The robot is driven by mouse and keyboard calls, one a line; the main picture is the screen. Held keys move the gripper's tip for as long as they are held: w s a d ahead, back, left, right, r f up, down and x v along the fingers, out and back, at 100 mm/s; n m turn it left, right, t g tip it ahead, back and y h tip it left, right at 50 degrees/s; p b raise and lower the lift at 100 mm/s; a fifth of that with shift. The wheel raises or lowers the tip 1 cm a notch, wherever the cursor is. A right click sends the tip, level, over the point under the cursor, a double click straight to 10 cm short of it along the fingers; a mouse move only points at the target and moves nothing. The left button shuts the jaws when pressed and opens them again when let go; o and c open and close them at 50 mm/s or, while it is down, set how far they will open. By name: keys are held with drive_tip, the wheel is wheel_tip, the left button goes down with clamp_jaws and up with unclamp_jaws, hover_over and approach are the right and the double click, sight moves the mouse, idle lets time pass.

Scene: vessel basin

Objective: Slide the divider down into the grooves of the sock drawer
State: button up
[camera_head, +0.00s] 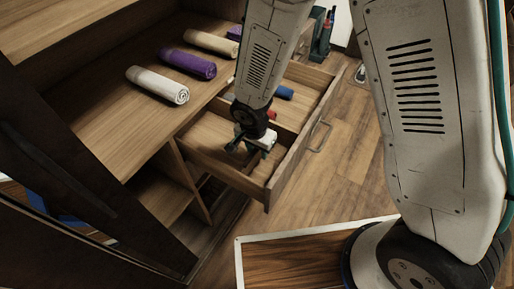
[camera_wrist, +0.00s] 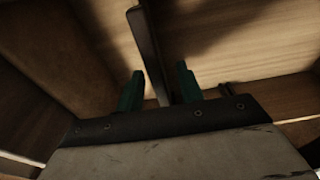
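The sock drawer (camera_head: 284,167) is pulled out of the wooden cabinet in the head view. My gripper (camera_head: 247,147) points down into its near compartment. In the wrist view my gripper (camera_wrist: 159,88) has its two green fingers apart, with a thin upright panel, seemingly the divider (camera_wrist: 147,45), between them. A gap shows on each side of the panel, so the fingers do not appear to clamp it. Its lower edge and the grooves are hidden, so I cannot tell how it is seated.
A white roll (camera_head: 157,85), a purple roll (camera_head: 187,63) and a cream roll (camera_head: 211,43) lie on the cabinet top. A blue roll (camera_head: 284,92) and a red item (camera_head: 271,115) are in the drawer's far part. A white-edged wooden surface (camera_head: 290,262) is at the front.

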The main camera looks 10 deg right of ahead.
drive_tip(key=r, duration=0.7)
drive_tip(key=shift+s+a+r, duration=0.3)
drive_tip(key=shift+s+r, duration=0.1)
idle(0.3)
drive_tip(key=shift+s+d+n, duration=0.1)
drive_tip(key=shift+n, duration=0.3)
drive_tip(key=s+d+r+n, duration=0.3)
drive_tip(key=s+d+r, duration=0.6)
drive_tip(key=r, duration=0.4)
drive_tip(key=s+d+r+n, duration=0.3)
drive_tip(key=s+d+r, duration=0.6)
drive_tip(key=d+r, duration=0.3)
drive_tip(key=shift+s+d+r+n+y, duration=0.15)
drive_tip(key=shift+s+r+n+y, duration=0.05)
drive_tip(key=shift+r+n+y, duration=0.25)
